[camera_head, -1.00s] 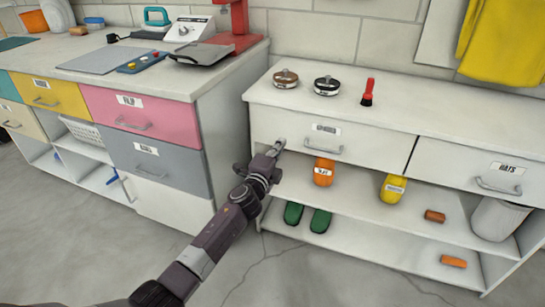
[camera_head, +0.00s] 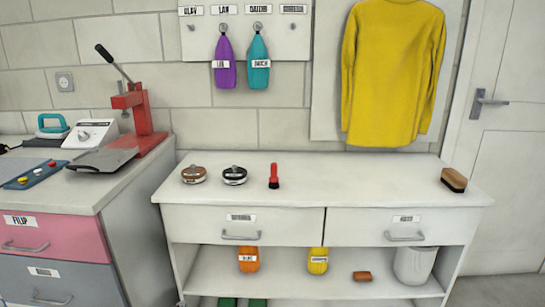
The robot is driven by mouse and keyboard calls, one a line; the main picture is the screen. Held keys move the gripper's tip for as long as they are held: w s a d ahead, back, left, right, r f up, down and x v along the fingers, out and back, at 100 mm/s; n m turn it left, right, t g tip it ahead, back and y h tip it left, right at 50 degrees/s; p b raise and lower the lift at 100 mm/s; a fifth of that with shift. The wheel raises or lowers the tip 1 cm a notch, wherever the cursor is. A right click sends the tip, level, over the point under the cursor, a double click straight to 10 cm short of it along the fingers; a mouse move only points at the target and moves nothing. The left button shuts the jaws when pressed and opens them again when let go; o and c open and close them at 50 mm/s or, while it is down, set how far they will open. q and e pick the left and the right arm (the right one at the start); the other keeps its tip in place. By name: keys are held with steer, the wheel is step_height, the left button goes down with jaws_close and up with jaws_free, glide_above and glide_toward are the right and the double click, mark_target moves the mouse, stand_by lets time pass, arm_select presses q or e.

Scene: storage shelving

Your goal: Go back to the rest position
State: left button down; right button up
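Neither of my grippers shows in the head view now, and no part of my arms is visible. The white shelf unit (camera_head: 322,189) stands ahead with its two drawers, the left drawer (camera_head: 285,236) and the right drawer (camera_head: 450,236), both shut. On its top are a brown-sided round tin (camera_head: 194,175), a black-sided round tin (camera_head: 235,176), a red-handled brush (camera_head: 273,177) and a brown brush (camera_head: 454,180). What my grippers hold, if anything, cannot be seen.
An orange item (camera_head: 248,260), a yellow item (camera_head: 317,261), a brown block (camera_head: 362,276) and a white bin (camera_head: 413,265) stand on the shelf below. At left is a counter with a red press (camera_head: 142,120). A yellow sweater (camera_head: 393,70) hangs above; a door (camera_head: 510,170) is at right.

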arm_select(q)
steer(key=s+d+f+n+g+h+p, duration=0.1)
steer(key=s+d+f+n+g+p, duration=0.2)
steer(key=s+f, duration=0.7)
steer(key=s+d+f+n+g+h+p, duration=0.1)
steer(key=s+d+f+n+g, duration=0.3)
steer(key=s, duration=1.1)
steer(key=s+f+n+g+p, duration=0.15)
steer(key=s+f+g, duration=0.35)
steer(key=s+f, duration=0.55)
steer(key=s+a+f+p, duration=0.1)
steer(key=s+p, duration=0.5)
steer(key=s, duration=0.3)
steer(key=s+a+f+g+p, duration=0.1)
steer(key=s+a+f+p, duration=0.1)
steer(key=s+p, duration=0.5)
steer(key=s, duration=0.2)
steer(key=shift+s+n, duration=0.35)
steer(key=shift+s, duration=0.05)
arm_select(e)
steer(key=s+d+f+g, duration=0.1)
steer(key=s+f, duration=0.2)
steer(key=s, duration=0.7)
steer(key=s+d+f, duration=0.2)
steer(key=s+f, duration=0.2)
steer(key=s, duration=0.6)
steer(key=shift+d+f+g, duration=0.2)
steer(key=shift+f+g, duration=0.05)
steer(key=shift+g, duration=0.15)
